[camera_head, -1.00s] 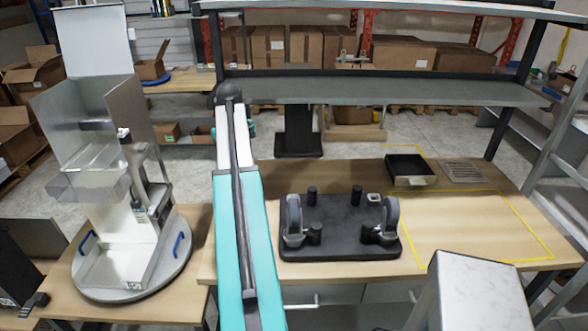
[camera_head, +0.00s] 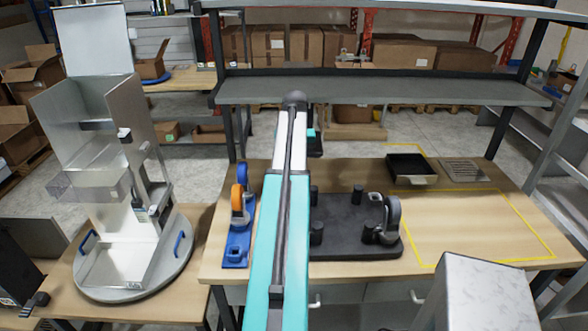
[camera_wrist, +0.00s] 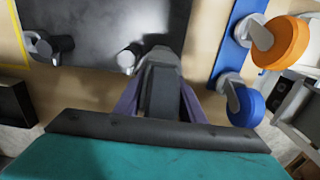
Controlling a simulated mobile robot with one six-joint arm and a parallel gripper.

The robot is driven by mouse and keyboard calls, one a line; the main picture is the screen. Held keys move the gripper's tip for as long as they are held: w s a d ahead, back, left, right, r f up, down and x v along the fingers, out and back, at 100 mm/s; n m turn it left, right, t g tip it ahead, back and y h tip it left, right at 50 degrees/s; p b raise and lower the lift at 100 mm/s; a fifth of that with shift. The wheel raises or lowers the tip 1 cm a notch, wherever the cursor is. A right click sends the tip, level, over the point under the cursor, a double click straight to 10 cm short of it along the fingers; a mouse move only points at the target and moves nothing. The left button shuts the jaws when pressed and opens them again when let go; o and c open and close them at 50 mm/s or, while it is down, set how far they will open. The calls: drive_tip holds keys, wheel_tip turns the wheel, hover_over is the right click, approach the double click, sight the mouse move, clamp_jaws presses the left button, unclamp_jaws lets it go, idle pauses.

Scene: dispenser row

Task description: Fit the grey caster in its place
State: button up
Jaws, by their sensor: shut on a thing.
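A grey caster, seen edge-on as a dark shape (camera_wrist: 160,85), sits between the fingers of my gripper (camera_wrist: 158,98) in the wrist view. My gripper is shut on it, beside the edge of the black base plate (camera_head: 345,243). Another grey caster (camera_head: 392,214) stands at the plate's right side, and it also shows in the wrist view (camera_wrist: 45,46). Short dark posts (camera_head: 358,195) rise from the plate. In the head view my arm hides the plate's left part, the gripper and the held caster. How the held caster meets the plate cannot be told.
A blue rack (camera_head: 236,252) left of the plate holds an orange caster (camera_head: 237,200) and a blue caster (camera_head: 242,174). A black tray (camera_head: 411,170) and a metal grille (camera_head: 463,171) lie at the back right. The yellow-outlined table area (camera_head: 475,225) is clear. A dispenser stands left.

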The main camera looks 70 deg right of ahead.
drive_tip(key=shift+w+f, duration=0.1)
drive_tip(key=shift+f, duration=0.1)
drive_tip(key=shift+f+b, duration=0.9)
drive_tip(key=shift+f, duration=0.4)
idle(0.6)
drive_tip(key=shift+a+f+b, duration=0.1)
drive_tip(key=shift+f+b, duration=0.4)
drive_tip(key=shift+f, duration=1.4)
idle(0.8)
drive_tip(key=o, duration=1.4)
drive_tip(key=shift+r, duration=0.15)
drive_tip(key=shift+a+r+p, duration=0.1)
drive_tip(key=shift+r+p, duration=3.45)
drive_tip(key=shift+r, duration=3.2)
